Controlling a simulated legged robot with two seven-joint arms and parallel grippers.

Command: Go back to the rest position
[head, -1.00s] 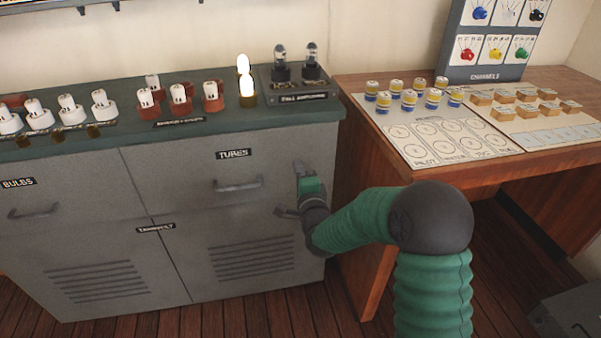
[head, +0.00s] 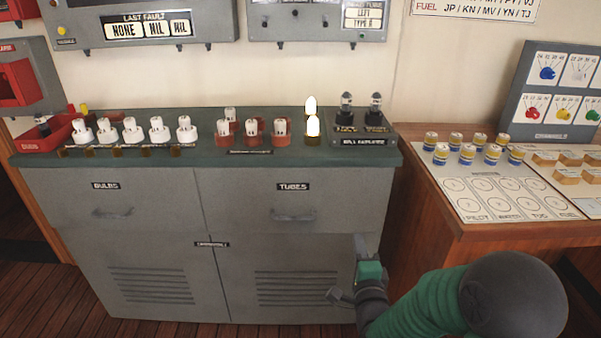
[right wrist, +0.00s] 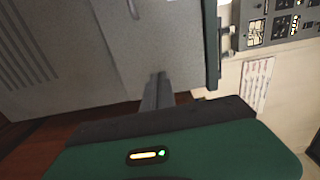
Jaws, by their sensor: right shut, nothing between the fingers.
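My right gripper (head: 360,243) is in front of the right part of the grey cabinet (head: 225,215), below the TUBES drawer (head: 293,205). Its green arm comes in from the lower right. In the right wrist view its narrow grey fingers (right wrist: 157,90) are together, with nothing between them, and the cabinet face (right wrist: 75,60) is behind them. I cannot tell how close the fingers are to the cabinet. My left gripper is not in view.
A wooden desk (head: 440,220) with blue-and-yellow jars (head: 467,153) stands at right. Wooden floor (head: 60,305) shows at lower left.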

